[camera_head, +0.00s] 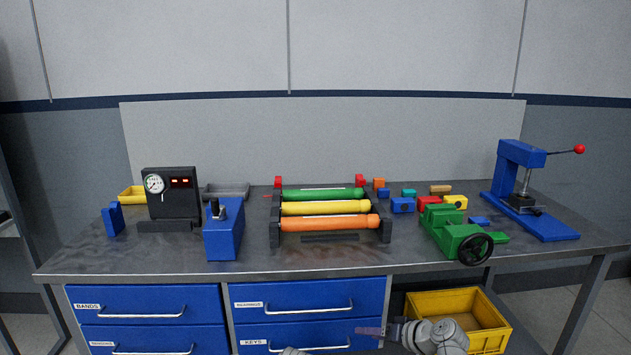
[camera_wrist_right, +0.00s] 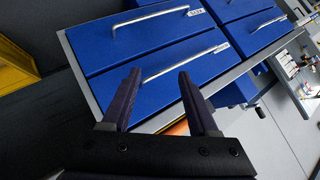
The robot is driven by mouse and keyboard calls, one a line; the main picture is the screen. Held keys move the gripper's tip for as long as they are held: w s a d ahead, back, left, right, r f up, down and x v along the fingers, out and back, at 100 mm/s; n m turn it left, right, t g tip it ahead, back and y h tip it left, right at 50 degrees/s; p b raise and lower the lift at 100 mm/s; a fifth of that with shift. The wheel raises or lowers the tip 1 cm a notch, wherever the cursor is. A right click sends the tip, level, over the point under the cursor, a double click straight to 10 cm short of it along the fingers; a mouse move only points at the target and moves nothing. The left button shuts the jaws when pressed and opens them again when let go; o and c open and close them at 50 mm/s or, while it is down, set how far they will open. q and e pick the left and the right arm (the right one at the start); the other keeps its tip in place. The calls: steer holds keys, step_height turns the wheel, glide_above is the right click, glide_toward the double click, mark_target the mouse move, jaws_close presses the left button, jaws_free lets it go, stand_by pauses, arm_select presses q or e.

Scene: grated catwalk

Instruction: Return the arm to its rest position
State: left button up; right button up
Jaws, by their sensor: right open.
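My right gripper (camera_head: 366,331) shows at the bottom of the head view, below the bench top and in front of the blue drawers (camera_head: 290,296). Its grey arm comes in beside it from the lower right. In the right wrist view the two dark fingers of my right gripper (camera_wrist_right: 159,74) stand apart with nothing between them. The blue drawer fronts (camera_wrist_right: 140,38) with bright handles lie beyond the fingertips. A small grey rounded piece at the bottom middle of the head view may be part of my other arm. My left gripper does not show.
The workbench (camera_head: 170,258) holds a gauge box (camera_head: 170,195), a rack with green, yellow and orange rollers (camera_head: 328,224), a green vise (camera_head: 455,238), several small blocks and a blue press (camera_head: 528,190). A yellow crate (camera_head: 487,318) stands below, just right of my right arm.

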steer(key=s+a+f+n+g+h, duration=0.2)
steer(key=s+a+f+g, duration=0.35)
steer(key=s+a, duration=0.25)
steer(key=s+f+n+g+h, duration=0.25)
steer(key=s+h, duration=0.45)
steer(key=s, duration=0.5)
step_height(320, 180, up, 17)
steer(key=p, duration=1.8)
steer(key=shift+a+m, duration=0.2)
steer(key=shift+m, duration=0.15)
steer(key=shift+w, duration=0.1)
